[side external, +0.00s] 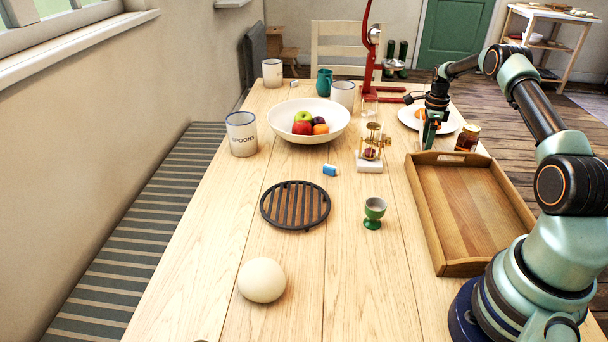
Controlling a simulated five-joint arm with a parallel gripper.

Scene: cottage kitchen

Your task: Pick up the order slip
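I cannot make out an order slip anywhere in the side external view; it may be hidden or too small to tell. My gripper (427,143) points down at the right side of the table, in front of the white plate (408,119) and close to the far left corner of the wooden tray (423,200). Its fingers are small and seen edge-on, so I cannot tell whether they are open or shut, or whether anything is between them. The gripper and wrist cover part of the plate and of an orange item on it.
A brass device on a white base (369,163) stands left of my gripper, and a dark jar (468,137) stands right. The front middle is clear.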

